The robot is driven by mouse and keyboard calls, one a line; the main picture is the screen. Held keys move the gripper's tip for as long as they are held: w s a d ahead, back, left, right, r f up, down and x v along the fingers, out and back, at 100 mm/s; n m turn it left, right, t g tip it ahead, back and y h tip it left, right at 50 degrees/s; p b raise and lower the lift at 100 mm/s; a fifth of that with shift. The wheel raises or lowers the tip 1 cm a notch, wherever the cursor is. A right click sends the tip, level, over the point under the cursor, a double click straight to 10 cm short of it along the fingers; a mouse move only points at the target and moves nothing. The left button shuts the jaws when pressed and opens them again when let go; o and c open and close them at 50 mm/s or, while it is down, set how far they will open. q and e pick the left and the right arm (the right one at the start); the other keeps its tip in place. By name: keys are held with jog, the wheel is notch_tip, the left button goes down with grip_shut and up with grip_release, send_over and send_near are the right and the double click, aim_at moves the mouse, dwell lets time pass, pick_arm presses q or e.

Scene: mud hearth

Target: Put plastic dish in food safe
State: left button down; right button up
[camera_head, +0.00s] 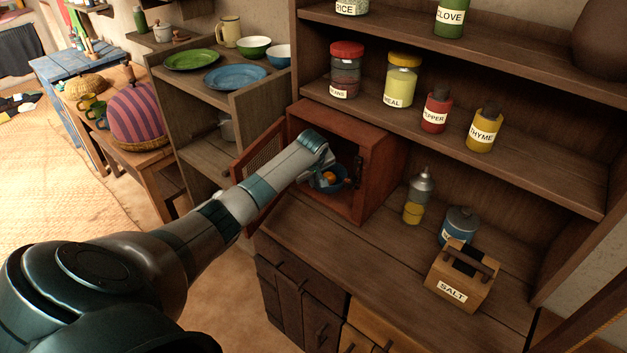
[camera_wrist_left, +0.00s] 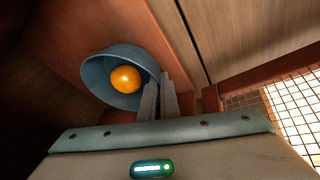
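The food safe (camera_head: 378,183) is a reddish-brown wooden box on the counter, with its mesh door (camera_head: 257,153) swung open to the left. The blue plastic dish (camera_head: 333,187) is inside the safe's opening with an orange round fruit (camera_head: 330,176) in it. In the left wrist view the dish (camera_wrist_left: 96,78) and fruit (camera_wrist_left: 126,80) show left of the fingers. My left gripper (camera_wrist_left: 158,84) reaches into the safe, its fingers close together on the dish's rim. My arm hides part of the opening, and I cannot tell whether the dish touches the safe's floor. My right gripper is out of view.
On the counter right of the safe stand a yellow-and-grey bottle (camera_head: 417,198), a blue canister (camera_head: 459,226) and a wooden salt box (camera_head: 460,280). Labelled jars line the shelf above. Plates (camera_head: 236,77) and bowls sit on the left shelf. The counter before the safe is clear.

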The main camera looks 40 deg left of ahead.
pick_arm(q)
jog(key=c, duration=2)
grip_release()
jog(key=shift+f, duration=0.1)
jog(key=shift+r, duration=0.2)
jog(key=shift+s+d+r, duration=0.2)
jog(key=shift+r, duration=0.3)
jog(key=b+v, duration=0.1)
jog(key=v, duration=0.4)
jog(key=shift+b, duration=0.35)
jog(key=shift+s+d+r, duration=0.1)
jog(key=shift+s+r, duration=0.15)
jog(key=shift+r, duration=0.35)
